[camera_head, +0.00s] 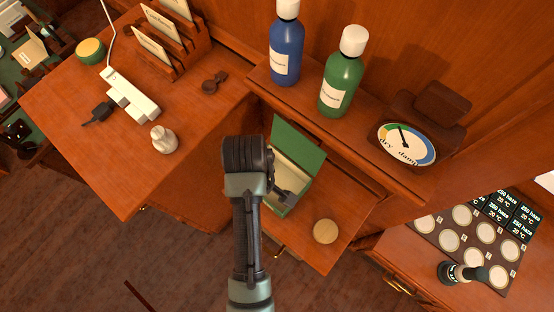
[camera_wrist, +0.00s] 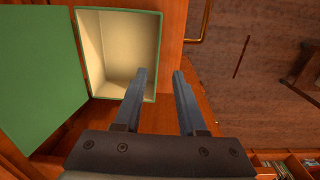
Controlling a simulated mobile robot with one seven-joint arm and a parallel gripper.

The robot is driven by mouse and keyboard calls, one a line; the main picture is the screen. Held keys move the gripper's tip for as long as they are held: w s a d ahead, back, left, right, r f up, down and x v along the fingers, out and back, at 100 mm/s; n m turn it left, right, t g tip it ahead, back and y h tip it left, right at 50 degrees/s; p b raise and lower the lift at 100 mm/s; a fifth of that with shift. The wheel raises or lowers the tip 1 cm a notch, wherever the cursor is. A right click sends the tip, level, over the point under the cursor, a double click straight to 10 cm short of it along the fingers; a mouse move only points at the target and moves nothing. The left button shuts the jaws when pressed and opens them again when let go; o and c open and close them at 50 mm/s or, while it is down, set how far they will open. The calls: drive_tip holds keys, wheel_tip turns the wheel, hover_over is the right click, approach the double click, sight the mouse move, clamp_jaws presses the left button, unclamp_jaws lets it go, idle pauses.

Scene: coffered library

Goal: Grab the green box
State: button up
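The green box (camera_head: 298,147) stands with its lid open on a low wooden shelf or drawer; its inside is cream coloured and looks empty. In the wrist view, the box (camera_wrist: 119,12) shows at upper left, with its open lid (camera_wrist: 35,70) to its left. My gripper (camera_wrist: 160,72) is open with nothing held. One finger overlaps the box's opening and the other lies outside it, so the near side wall lies between them in the picture. I cannot tell whether they touch the wall. In the head view, my gripper (camera_head: 284,196) is at the box and partly hides it.
A round wooden disc (camera_head: 325,231) lies right of the box. A blue bottle (camera_head: 287,50), a green bottle (camera_head: 340,80) and a dial gauge (camera_head: 407,143) stand on the ledge behind. A power strip (camera_head: 131,98) and white figure (camera_head: 163,139) are on the left desktop.

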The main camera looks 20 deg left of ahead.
drive_tip(key=f, duration=0.9)
drive_tip(key=shift+w+p, duration=0.35)
drive_tip(key=shift+c, duration=0.2)
clamp_jaws()
idle(0.9)
